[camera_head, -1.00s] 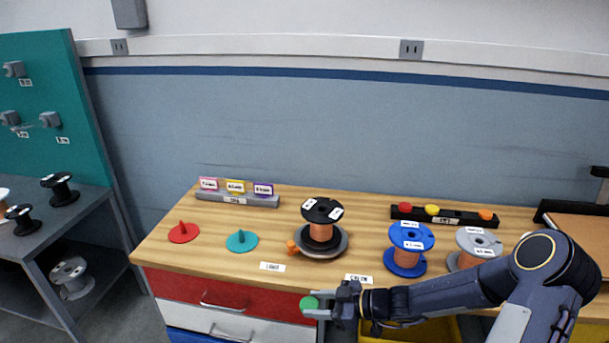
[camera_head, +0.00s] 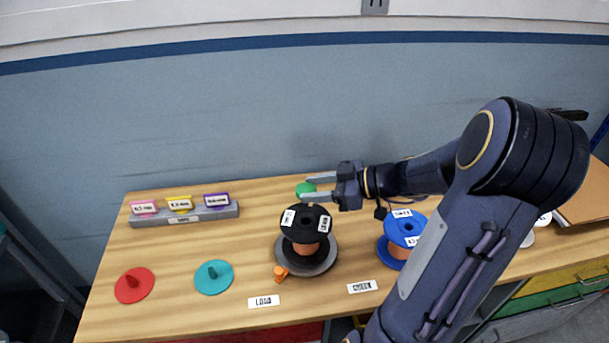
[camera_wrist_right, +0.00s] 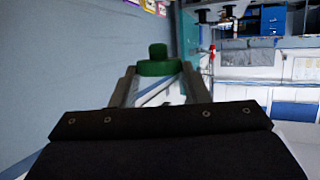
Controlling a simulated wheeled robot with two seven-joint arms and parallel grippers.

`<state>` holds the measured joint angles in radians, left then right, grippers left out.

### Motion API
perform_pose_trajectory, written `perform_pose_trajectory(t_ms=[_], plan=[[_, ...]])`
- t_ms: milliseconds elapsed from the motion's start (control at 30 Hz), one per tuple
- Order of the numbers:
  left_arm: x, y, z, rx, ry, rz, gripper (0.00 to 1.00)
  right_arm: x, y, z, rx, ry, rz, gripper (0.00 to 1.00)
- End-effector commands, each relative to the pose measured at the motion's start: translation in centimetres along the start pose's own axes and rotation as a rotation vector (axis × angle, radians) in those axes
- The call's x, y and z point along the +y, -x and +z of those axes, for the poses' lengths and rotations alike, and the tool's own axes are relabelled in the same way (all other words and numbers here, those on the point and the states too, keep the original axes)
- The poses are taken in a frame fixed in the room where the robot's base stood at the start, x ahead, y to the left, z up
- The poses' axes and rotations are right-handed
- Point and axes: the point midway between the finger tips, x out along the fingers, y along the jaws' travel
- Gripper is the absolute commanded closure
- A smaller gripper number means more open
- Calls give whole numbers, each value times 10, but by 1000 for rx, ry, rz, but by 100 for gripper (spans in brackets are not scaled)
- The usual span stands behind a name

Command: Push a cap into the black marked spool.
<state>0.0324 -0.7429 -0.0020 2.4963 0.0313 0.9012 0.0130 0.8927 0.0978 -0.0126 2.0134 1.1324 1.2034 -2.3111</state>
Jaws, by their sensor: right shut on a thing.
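The black marked spool (camera_head: 305,222) stands upright on a dark round base on the table, with copper wire and white labels on its top flange. My right gripper (camera_head: 312,192) is shut on a green cap (camera_head: 304,188). In the head view the cap shows just behind the spool's top flange; its exact height above the spool cannot be told. In the right wrist view the green cap (camera_wrist_right: 158,62) sits between the fingertips, its knob pointing away from the gripper. The left gripper is not in view.
A red disc (camera_head: 134,286) and a teal disc (camera_head: 214,278) with pegs lie at the left front. A labelled grey rack (camera_head: 185,216) stands behind them. A small orange piece (camera_head: 281,272) is at the base. A blue spool (camera_head: 404,230) stands to the right, partly behind my arm.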

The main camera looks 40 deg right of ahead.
Motion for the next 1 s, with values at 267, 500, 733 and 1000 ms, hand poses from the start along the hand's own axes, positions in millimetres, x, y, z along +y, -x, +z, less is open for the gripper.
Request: perform_pose_trajectory(t_ms=[267,500,733,1000], plan=[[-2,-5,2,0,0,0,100,0,-9,24,0,-4,0,80],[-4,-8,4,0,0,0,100,0,-17,46,0,-3,-1,80],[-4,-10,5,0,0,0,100,0,-22,60,-1,-2,1,80],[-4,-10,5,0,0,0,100,0,-24,64,-1,0,1,80]])
